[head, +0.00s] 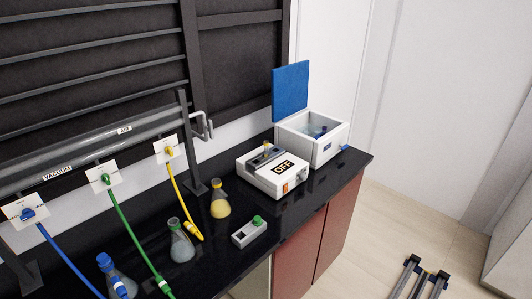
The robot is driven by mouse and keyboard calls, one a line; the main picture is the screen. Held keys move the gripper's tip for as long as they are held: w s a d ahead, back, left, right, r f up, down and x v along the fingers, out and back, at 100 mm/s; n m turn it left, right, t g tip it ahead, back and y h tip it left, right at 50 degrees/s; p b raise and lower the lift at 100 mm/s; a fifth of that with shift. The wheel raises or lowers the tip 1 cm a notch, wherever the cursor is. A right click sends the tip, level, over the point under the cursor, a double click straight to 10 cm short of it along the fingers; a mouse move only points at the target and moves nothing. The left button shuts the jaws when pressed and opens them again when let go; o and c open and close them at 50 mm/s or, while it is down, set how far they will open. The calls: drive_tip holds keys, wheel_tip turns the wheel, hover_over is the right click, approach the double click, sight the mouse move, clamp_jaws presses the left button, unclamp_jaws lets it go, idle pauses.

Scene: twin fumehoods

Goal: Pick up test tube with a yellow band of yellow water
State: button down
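A small upright piece with yellow on it (267,146) shows on top of the white device marked OFF (268,183). It may be the test tube with the yellow band, but it is too small to tell. A flask of yellow liquid (220,207) stands on the black bench, to the left of the device. My gripper (427,272) appears at the bottom right, over the floor and away from the bench. Its two dark-tipped fingers are apart, with nothing seen between them.
A white box (335,146) with a raised blue lid (291,91) stands at the bench's far end, small items inside. A grey block with a green top (250,231), a grey-liquid flask (181,245) and a blue-topped flask (115,277) stand nearer. Coloured hoses hang from wall valves.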

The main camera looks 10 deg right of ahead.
idle(0.4)
drive_tip(key=c, duration=1)
unclamp_jaws()
drive_tip(key=shift+o, duration=0.2)
